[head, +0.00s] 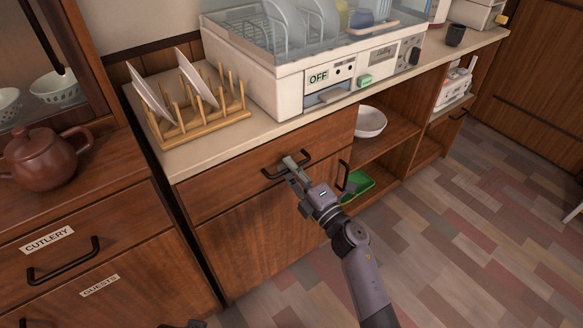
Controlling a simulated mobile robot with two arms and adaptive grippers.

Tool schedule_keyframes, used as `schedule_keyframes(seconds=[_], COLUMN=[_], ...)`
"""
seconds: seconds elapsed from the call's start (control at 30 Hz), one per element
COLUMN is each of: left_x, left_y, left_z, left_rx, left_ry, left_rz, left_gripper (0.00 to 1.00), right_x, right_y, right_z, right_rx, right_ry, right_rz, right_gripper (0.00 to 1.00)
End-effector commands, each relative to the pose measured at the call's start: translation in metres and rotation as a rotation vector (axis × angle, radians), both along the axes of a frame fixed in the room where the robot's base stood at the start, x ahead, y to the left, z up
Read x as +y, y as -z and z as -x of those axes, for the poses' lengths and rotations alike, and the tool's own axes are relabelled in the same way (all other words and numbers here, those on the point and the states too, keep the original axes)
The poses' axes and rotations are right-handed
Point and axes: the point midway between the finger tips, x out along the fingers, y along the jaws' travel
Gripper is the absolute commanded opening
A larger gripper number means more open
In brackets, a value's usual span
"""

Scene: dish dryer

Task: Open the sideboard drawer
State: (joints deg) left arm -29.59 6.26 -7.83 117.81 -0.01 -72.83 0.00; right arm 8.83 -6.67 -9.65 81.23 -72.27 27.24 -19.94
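The wooden unit under the dish dryer has a top drawer (228,182) whose front looks flush and shut. A dark bar handle (270,174) is on that front. My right gripper (289,165) reaches up from below, its fingertips at the middle of this handle and overlapping it. The fingers look close together, but I cannot tell whether they are clamped on the bar. A small dark piece at the bottom edge seems to be my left gripper (186,325), mostly cut off by the frame. Left of the unit, another cabinet has a shut drawer labelled CUTLERY (130,210) and a front labelled GUESTS (140,285).
A dish dryer (265,88) marked OFF and a wooden rack (205,125) with plates stand on the counter. A brown teapot (42,160) is at left. A white bowl (370,122) and a green tray (357,187) sit in open shelving. The floor in front is clear.

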Motion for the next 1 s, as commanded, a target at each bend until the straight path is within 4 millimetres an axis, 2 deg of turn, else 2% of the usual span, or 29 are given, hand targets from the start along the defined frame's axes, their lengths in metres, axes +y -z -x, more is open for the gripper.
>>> schedule_keyframes(seconds=[0.13,0.93,1.0], left_x=[0.0,-0.001,0.001], left_y=[0.002,-0.003,0.009], left_z=[0.001,-0.002,0.0], left_rx=[0.005,-0.009,0.004], left_ry=[0.001,0.003,0.005], left_rz=[-0.001,0.002,-0.003], left_gripper=[0.4,0.4,0.4], right_x=[0.0,-0.003,-0.007], right_y=[0.0,0.001,0.0], right_z=[0.0,0.004,0.009], right_rx=[0.0,0.002,0.002], right_ry=[0.0,0.0,0.0], right_rz=[0.0,0.002,0.003], right_gripper=[0.0,0.0,0.0])
